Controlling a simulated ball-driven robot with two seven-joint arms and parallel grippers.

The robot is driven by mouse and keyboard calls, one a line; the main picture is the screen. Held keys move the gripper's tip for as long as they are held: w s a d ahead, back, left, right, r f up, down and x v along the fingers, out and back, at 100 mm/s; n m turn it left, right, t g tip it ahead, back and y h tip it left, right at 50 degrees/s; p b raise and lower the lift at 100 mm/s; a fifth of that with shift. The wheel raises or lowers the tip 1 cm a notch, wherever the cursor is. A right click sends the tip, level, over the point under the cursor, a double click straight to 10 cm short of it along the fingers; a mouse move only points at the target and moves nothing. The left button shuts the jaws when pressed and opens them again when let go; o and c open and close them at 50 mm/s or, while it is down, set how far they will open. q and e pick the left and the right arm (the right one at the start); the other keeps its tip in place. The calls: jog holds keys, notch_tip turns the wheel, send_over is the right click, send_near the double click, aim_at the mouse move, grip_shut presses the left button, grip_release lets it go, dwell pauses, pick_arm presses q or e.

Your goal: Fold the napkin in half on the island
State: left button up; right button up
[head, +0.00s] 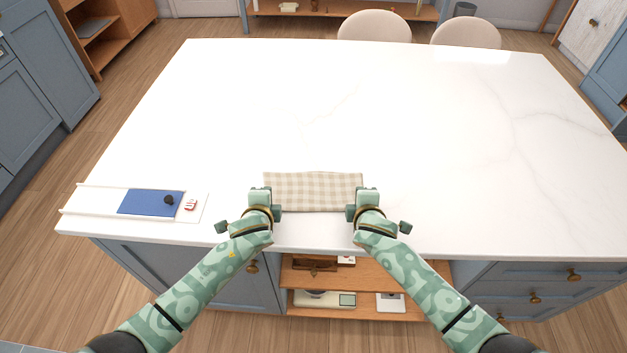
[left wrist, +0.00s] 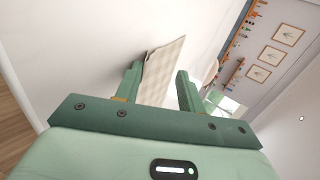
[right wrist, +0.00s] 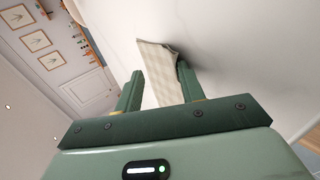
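The napkin (head: 313,188) is a beige and white checked cloth. It lies near the front edge of the white island (head: 400,130), wider than it is deep in the head view. I cannot tell how many layers it has. My left gripper (head: 264,198) is at its left end and my right gripper (head: 361,200) at its right end. In the left wrist view the napkin (left wrist: 164,70) shows between two parted fingers. In the right wrist view the napkin (right wrist: 160,72) also shows between parted fingers, with a shadow along one edge. The grippers hide its front corners.
A white board (head: 100,199) with a blue panel (head: 145,203), a dark knob and a small white and red item lies at the island's left front. Two chairs (head: 374,26) stand behind the island. The island top beyond and right of the napkin is clear.

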pick_arm(q)
jog(key=shift+s, duration=0.1)
pick_arm(e)
jog(key=shift+s, duration=0.1)
pick_arm(q)
jog(key=s+r, duration=0.6)
jog(key=r, duration=0.3)
pick_arm(e)
jog(key=s+r, duration=0.6)
jog(key=r, duration=0.3)
pick_arm(q)
jog(key=shift+w, duration=0.1)
pick_arm(e)
jog(key=shift+w, duration=0.1)
